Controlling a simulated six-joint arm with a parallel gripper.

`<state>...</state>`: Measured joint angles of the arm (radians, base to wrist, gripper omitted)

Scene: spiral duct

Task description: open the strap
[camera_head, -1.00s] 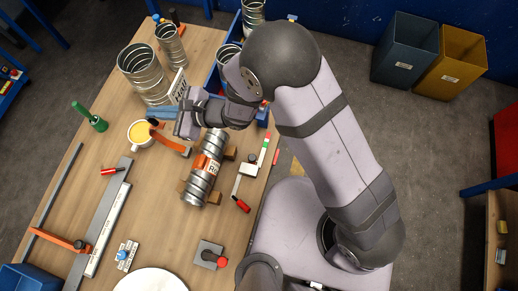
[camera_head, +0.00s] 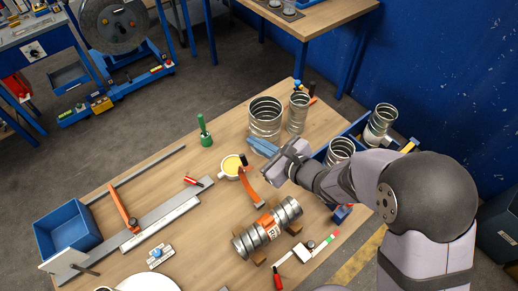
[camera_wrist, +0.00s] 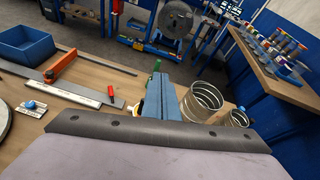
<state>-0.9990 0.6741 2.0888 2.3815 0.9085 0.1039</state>
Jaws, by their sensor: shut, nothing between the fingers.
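A ribbed metal duct (camera_head: 247,243) lies on wooden blocks on the table. An orange band with a white label (camera_head: 268,226) wraps its middle. A curved orange strap-like piece (camera_head: 249,187) with a dark end rises beside the duct; I cannot tell whether it joins the band. My gripper (camera_head: 262,147) has blue fingers, shut and empty, above the table beyond the duct, close to the standing metal tubes. In the wrist view the gripper (camera_wrist: 170,133) points away over the table's far edge; the duct and band are out of that view.
A cup with yellow contents (camera_head: 230,167) and a green-handled tool (camera_head: 205,133) stand left of my gripper. Standing metal tubes (camera_head: 265,119) are just beyond it. A blue bin (camera_head: 66,229), a long metal rule (camera_head: 160,223) and a red-handled tool (camera_head: 277,279) lie around the table.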

